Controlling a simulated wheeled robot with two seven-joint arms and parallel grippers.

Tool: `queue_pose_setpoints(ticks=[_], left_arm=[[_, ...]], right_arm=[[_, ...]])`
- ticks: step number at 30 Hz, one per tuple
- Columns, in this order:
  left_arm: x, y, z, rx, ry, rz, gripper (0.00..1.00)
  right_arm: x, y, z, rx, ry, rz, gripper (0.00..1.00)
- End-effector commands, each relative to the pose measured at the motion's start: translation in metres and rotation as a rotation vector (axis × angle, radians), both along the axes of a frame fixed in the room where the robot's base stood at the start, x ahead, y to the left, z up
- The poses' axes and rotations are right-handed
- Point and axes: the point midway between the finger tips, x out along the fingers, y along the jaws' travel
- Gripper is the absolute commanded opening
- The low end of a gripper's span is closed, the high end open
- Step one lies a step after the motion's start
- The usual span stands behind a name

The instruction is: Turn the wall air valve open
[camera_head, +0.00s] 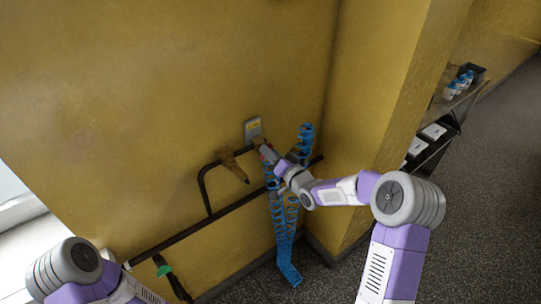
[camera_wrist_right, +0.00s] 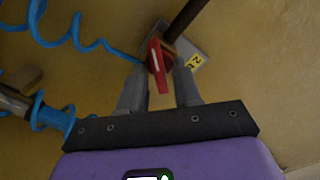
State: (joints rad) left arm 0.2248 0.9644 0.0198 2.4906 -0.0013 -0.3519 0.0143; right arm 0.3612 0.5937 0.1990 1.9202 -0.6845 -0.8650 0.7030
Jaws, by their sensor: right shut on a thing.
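The wall air valve has a red handle (camera_wrist_right: 155,58) with a pale stripe, seen in the right wrist view. It sits beside a dark pipe, in front of the wall. My right gripper (camera_wrist_right: 160,78) has its two grey fingers on either side of the red handle and is shut on it. In the head view, my right arm reaches to the wall and its gripper (camera_head: 269,152) is at the pipework, just below a small grey plate with a yellow label (camera_head: 253,127). The valve is mostly hidden there. My left gripper is out of the frame; only part of the left arm shows.
Blue coiled hoses (camera_head: 278,225) hang by the right gripper and wrist. A dark pipe (camera_head: 205,222) runs along the yellow wall, with a brown tapered thing (camera_head: 232,164) on it. A shelf with bottles (camera_head: 458,85) stands beyond the pillar at right.

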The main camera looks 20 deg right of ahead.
Motion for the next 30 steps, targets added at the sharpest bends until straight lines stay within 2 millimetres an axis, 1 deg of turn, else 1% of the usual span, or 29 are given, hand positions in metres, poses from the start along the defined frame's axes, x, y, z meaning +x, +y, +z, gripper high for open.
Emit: queue_pose_setpoints(ticks=[7,18,24,30], left_arm=[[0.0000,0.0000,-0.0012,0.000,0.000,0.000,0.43],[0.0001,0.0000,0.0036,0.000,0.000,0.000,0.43],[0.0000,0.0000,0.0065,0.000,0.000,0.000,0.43],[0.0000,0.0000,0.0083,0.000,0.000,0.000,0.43]], right_arm=[[0.0000,-0.0009,-0.0023,0.222,0.083,0.000,0.02],[0.0003,-0.0017,-0.0035,0.536,0.197,0.000,0.02],[0.0004,-0.0016,-0.0042,0.665,0.243,-0.001,0.02],[0.0004,-0.0015,-0.0045,0.749,0.273,0.000,0.02]])
